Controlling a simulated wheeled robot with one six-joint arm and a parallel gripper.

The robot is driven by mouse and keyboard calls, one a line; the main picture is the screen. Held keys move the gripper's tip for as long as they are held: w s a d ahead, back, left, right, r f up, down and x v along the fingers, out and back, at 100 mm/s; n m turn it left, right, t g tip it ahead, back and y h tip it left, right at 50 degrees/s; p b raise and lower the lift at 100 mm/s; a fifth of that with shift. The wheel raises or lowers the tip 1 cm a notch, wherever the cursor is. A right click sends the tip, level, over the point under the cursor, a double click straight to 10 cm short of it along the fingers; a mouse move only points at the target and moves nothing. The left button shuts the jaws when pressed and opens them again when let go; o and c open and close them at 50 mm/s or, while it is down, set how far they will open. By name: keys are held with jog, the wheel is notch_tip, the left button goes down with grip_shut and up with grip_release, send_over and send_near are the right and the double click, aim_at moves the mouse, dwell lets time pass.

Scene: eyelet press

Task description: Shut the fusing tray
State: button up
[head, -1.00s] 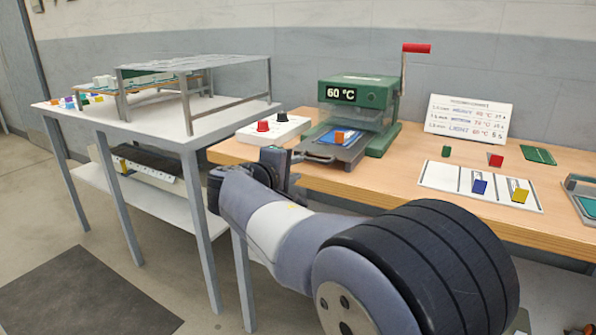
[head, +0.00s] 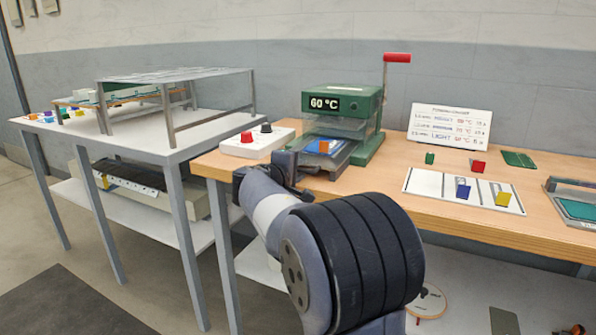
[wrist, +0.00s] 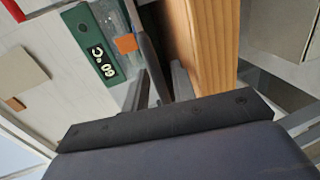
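The green fusing press (head: 341,104) shows 60 °C on its display. Its fusing tray (head: 345,154) sticks out at the front, with a blue sheet (head: 312,142) and an orange block (head: 324,147) on it. My gripper (head: 296,162) is at the tray's front end and partly hides the handle there. In the wrist view my gripper (wrist: 160,92) has its two fingers apart, with the dark tray edge (wrist: 148,55) just ahead between them. I cannot tell whether they touch it. The orange block (wrist: 126,44) and the press (wrist: 92,48) also show there.
A control box (head: 256,140) with red and black knobs stands left of the press. A white board (head: 425,187) with coloured blocks lies to the right, before a settings sign (head: 450,125). A white table (head: 130,138) with a rack stands at the left.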

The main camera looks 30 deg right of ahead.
aim_at(305, 165)
jog(key=shift+c, duration=0.3)
grip_shut()
jog(key=x, duration=0.3)
jog(key=shift+w+d+r, duration=0.25)
jog(key=shift+w+d, duration=0.05)
jog(key=shift+d, duration=0.1)
jog(key=shift+o, duration=0.3)
grip_release()
jog(key=shift+s+a, duration=0.1)
